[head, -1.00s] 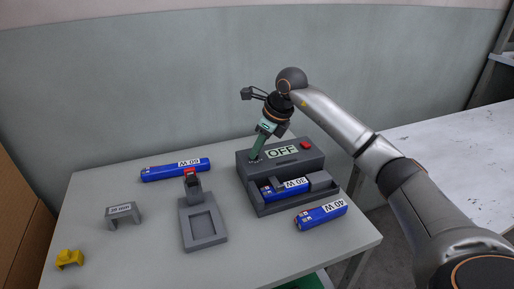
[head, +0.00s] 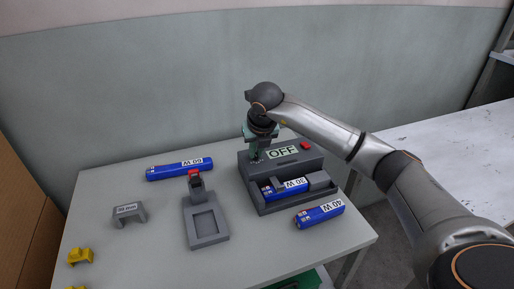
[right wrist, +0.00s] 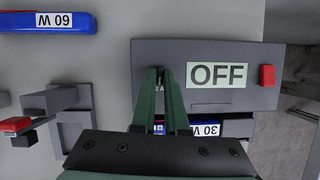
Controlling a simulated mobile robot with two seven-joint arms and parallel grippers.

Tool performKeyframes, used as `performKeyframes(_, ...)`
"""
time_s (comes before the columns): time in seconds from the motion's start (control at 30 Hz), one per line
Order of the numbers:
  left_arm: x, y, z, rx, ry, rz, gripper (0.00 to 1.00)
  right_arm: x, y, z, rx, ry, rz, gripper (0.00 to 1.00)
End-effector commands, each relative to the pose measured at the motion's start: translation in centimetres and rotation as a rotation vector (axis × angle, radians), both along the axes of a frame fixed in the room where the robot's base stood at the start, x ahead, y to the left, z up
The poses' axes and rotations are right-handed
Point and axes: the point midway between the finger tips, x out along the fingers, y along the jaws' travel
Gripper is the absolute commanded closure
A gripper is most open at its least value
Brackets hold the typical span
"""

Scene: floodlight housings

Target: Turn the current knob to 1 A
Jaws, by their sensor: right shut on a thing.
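The grey power unit (head: 311,162) stands on the right half of the table, with an OFF display (head: 283,152). In the right wrist view its top panel (right wrist: 205,50) and OFF display (right wrist: 217,75) show from above. My right gripper (head: 255,155) points down at the left end of that panel. In the right wrist view its green fingers (right wrist: 160,74) are nearly together at the knob's place, and a small "2 A" mark shows between them. My left gripper is not in view.
A red button (head: 305,145) sits right of the display. A blue 30 W pack (head: 285,189) lies in the unit's front bay. Blue 60 W (head: 178,169) and 40 W (head: 320,214) packs, a grey fixture (head: 208,243), a grey bracket (head: 130,216) and yellow pieces (head: 80,256) lie around.

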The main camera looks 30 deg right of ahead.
Motion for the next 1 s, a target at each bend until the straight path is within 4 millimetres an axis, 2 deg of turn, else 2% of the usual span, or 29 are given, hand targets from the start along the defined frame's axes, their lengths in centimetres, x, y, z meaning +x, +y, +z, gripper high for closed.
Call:
performKeyframes(0.6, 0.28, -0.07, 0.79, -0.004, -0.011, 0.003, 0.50, 0.33, 0.41, 0.13, 0.001, -0.001, -0.536, 1.00)
performKeyframes(1.0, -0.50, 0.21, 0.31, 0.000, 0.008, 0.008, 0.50, 0.42, 0.46, 0.09, 0.002, -0.002, -0.697, 1.00)
